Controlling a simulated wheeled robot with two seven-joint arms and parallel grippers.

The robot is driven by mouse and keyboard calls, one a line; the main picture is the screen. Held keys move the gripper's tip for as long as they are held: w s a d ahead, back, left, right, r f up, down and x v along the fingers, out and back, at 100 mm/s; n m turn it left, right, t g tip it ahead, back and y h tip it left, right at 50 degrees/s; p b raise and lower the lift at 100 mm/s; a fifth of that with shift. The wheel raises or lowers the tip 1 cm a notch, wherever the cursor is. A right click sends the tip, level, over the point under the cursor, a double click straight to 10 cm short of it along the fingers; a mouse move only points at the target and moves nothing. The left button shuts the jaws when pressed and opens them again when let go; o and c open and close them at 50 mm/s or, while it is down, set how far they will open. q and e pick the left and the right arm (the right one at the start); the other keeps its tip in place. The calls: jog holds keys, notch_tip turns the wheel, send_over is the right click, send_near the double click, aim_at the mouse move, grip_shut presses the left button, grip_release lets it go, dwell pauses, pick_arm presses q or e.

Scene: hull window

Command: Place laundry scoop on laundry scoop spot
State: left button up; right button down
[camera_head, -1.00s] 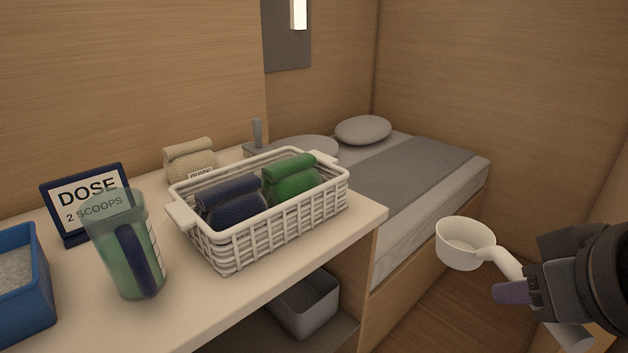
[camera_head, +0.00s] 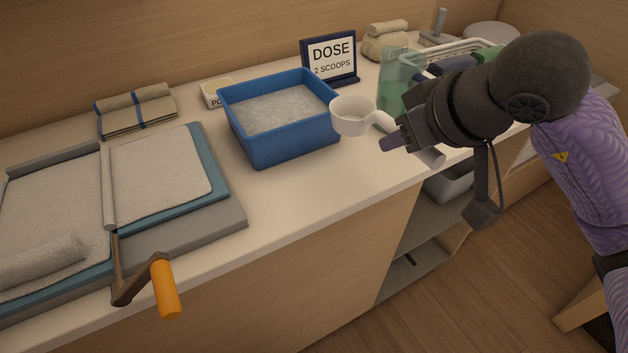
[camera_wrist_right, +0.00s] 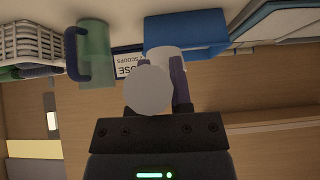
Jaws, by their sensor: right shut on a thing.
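The white laundry scoop (camera_head: 350,121) is a round cup with a short handle. In the head view it is at the right side of the blue tub of pale powder (camera_head: 270,144), over the counter's front part. My right gripper (camera_head: 390,130) is shut on the scoop's handle. The wrist view shows the white scoop (camera_wrist_right: 150,92) in front of the jaws, with the blue tub (camera_wrist_right: 186,38) beyond it. I cannot make out a marked scoop spot. My left gripper is not in view.
A DOSE sign (camera_head: 331,57) stands behind the tub. A green jug (camera_head: 394,80) and a basket (camera_wrist_right: 30,42) are to the right of the tub. A folding board (camera_head: 215,218) with cloth and an orange-handled crank (camera_head: 165,289) is at the left. The counter between board and tub is bare.

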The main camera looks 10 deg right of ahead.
pick_arm(q)
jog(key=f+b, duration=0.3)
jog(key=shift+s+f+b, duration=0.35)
jog(key=shift+b, duration=0.05)
pick_arm(e)
notch_tip(320, 180, down, 10)
jog(key=shift+d, duration=0.2)
jog(key=shift+f, duration=0.15)
jog(key=c, duration=1)
grip_release()
jog(key=shift+f, duration=0.1)
jog(key=o, duration=0.5)
jog(key=shift+c, duration=0.2)
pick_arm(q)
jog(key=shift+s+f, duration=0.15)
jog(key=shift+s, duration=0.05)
